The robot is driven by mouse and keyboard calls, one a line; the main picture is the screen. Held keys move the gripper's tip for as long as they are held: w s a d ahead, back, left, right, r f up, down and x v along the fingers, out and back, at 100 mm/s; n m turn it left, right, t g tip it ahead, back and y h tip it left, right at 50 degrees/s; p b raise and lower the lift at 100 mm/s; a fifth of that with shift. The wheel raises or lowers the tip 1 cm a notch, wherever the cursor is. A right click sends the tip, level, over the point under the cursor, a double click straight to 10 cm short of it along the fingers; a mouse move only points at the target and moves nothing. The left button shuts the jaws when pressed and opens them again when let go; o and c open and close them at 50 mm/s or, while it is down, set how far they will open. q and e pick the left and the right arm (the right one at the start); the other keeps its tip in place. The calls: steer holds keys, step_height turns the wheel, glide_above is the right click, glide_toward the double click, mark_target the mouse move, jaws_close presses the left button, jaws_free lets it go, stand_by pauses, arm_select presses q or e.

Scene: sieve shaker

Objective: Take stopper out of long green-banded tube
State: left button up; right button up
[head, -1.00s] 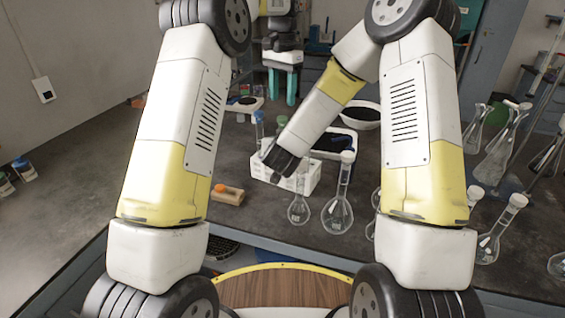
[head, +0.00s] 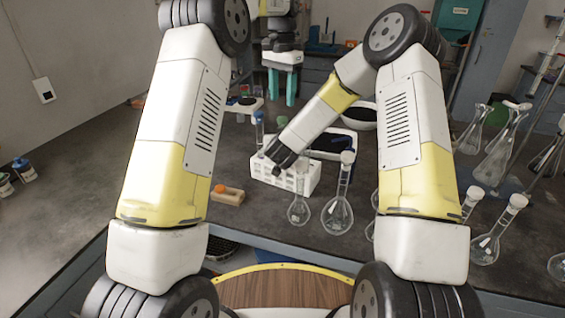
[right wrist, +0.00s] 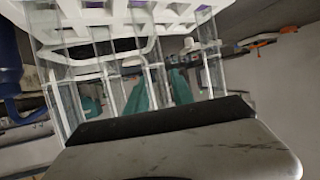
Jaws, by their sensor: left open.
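A white test-tube rack (head: 304,184) stands on the dark bench, with clear tubes in it. At its back are a blue-topped tube (head: 259,128) and a green-topped one (head: 282,121). I cannot make out which tube bears the green band. My right gripper (head: 280,166) is over the rack; its fingers are hidden. In the right wrist view, the rack's white lattice (right wrist: 105,25) and several clear tubes (right wrist: 160,78) are very close, beyond a dark grey edge.
Two round flasks (head: 337,212) stand right in front of the rack. More glassware (head: 495,150) crowds the right side. A wooden block with an orange top (head: 228,195) lies left of the rack.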

jaws_close()
stand_by(1.1)
